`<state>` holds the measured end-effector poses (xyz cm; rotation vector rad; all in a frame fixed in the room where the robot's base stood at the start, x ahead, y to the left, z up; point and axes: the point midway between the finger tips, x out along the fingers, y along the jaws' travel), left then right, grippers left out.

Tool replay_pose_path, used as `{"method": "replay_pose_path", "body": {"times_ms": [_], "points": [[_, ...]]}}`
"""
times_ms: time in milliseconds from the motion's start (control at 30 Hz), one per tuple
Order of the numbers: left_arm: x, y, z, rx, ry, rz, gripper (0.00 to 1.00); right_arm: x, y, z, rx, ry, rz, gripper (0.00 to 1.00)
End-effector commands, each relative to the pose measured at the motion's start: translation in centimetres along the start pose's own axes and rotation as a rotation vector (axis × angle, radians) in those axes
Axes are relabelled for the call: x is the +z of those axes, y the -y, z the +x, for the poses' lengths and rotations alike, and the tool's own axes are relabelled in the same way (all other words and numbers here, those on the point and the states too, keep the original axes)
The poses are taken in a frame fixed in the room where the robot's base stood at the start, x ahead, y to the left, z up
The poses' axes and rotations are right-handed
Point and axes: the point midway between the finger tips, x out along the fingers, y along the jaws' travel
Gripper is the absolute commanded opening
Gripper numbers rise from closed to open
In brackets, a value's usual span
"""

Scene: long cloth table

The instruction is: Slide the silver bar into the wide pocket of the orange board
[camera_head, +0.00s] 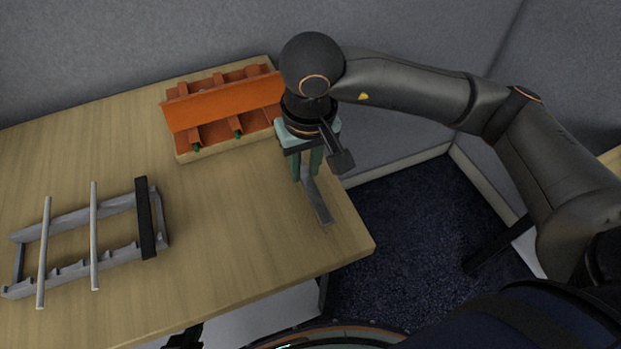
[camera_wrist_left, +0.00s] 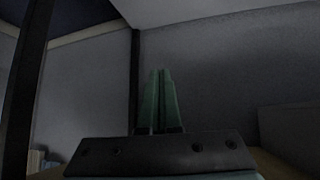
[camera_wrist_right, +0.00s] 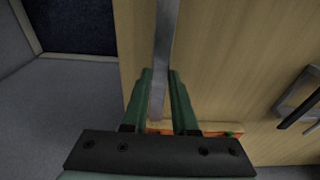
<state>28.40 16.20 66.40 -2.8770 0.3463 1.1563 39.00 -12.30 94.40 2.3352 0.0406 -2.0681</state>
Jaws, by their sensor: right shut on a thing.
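The silver bar (camera_head: 318,206) is flat and long. My right gripper (camera_head: 304,170) points down and is shut on it near the table's right side. The bar also shows between the fingers in the right wrist view (camera_wrist_right: 165,40). I cannot tell whether it touches the table. The orange board (camera_head: 196,110) stands at the back of the table, left of my right gripper, which hides its right end. Its wide pocket is not clearly made out. My left gripper (camera_wrist_left: 160,100) has its fingers together, with nothing between them, facing a grey wall.
A grey rack (camera_head: 68,222) stands at the table's left, bearing two thin silver rods (camera_head: 94,235) and a black bar (camera_head: 146,218). The wooden table (camera_head: 225,220) is clear between rack and bar. Its right edge is close to the bar. Grey walls stand behind.

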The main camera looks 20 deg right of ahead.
Motion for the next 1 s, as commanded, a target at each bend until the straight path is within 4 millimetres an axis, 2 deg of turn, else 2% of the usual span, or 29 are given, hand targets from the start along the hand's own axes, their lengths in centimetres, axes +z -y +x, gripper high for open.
{"method": "replay_pose_path", "body": {"times_ms": [200, 400, 1000], "points": [[-0.6, -0.8, 0.7, 0.019, -0.014, 0.004, 0.00, -1.9, 0.1, 0.4, -0.001, 0.000, 0.001, 0.00], [-0.9, -0.7, 1.0, 0.019, -0.022, 0.007, 0.00, -2.7, 0.0, 0.3, -0.001, 0.000, 0.001, 0.00], [-0.9, -0.7, 1.0, 0.019, -0.022, 0.009, 0.00, -2.8, 0.0, 0.3, -0.001, 0.000, 0.000, 0.00]]}}
